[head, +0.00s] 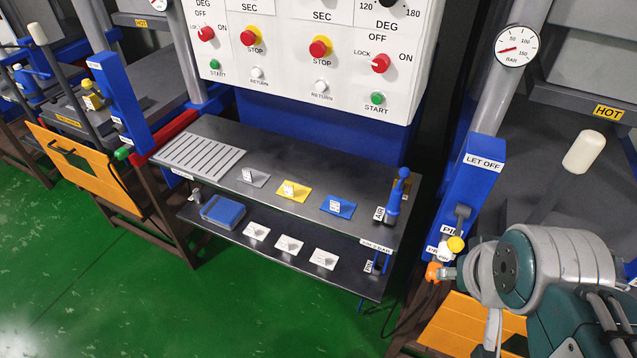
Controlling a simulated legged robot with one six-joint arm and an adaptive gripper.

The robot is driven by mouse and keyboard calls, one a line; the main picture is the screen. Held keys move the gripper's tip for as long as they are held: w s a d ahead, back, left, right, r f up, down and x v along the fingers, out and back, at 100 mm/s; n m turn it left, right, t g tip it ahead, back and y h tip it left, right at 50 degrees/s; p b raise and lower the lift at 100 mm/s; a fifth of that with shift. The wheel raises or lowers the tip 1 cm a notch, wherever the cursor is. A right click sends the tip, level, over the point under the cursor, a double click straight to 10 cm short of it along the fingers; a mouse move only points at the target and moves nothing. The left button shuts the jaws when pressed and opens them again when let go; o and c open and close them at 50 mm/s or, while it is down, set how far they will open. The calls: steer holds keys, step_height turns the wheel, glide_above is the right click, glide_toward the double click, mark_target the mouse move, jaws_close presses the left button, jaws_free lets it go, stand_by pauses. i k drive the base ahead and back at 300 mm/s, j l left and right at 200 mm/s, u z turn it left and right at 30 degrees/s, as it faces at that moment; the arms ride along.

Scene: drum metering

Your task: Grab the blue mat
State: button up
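The blue mat (339,206) is a small flat blue piece with a white tag standing on it. It lies on the upper dark shelf (300,222), right of a yellow mat (294,191). Part of my arm, teal and grey, shows at the lower right, well to the right of the blue mat and apart from it. I cannot make out my gripper's fingers in this view.
A grey mat (253,177) and slotted plate (198,157) lie left of the yellow one. A blue-handled tool (394,196) stands at the shelf's right end. The lower shelf holds a blue box (223,211) and several white mats (289,244). A control panel (310,50) overhangs behind.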

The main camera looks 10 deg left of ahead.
mark_target(332, 204)
steer(key=i+j, duration=0.15)
steer(key=j, duration=0.25)
steer(key=i+j, duration=0.2)
steer(key=j, duration=0.2)
steer(key=i+j, duration=0.15)
steer(key=j, duration=0.25)
steer(key=i+j, duration=0.15)
steer(key=j, duration=0.2)
